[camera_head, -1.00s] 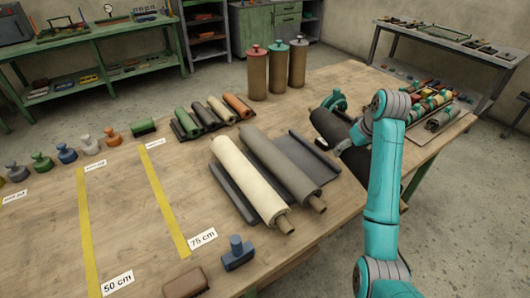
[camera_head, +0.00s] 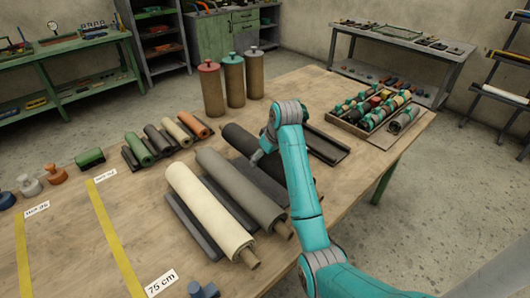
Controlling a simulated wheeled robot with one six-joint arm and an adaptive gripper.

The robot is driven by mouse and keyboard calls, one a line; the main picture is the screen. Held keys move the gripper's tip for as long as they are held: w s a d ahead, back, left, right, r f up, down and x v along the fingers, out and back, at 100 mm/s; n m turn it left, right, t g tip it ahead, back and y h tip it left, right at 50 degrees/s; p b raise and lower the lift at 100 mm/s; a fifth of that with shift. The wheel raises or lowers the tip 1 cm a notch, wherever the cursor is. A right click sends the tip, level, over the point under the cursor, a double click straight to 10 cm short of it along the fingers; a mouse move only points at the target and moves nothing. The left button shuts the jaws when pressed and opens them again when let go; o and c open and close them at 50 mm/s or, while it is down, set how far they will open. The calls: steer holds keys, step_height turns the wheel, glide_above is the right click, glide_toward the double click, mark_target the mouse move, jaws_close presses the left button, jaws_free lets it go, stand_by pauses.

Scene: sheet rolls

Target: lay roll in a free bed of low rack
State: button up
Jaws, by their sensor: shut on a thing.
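The low rack (camera_head: 192,228) is a dark, shallow stand on the wooden table. A cream roll (camera_head: 208,210) lies in its left bed and a grey roll (camera_head: 240,188) lies beside it. A black roll (camera_head: 238,138) is just right of the grey roll, roughly parallel to it, over the rack's right part. My gripper (camera_head: 261,158) is at the black roll and shut on it; its fingertips are mostly hidden by my teal arm. I cannot tell whether the black roll touches the rack.
Upright brown rolls with red and teal caps (camera_head: 233,82) stand behind. Small coloured rolls (camera_head: 161,140) lie on a stand at the back left. A tray of teal-ended rolls (camera_head: 378,112) sits at the right.

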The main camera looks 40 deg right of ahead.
steer(key=shift+w+d+f, duration=0.1)
steer(key=shift+f, duration=1.95)
steer(key=shift+f, duration=0.25)
steer(key=o, duration=1.5)
steer(key=shift+f, duration=0.25)
steer(key=shift+r, duration=0.1)
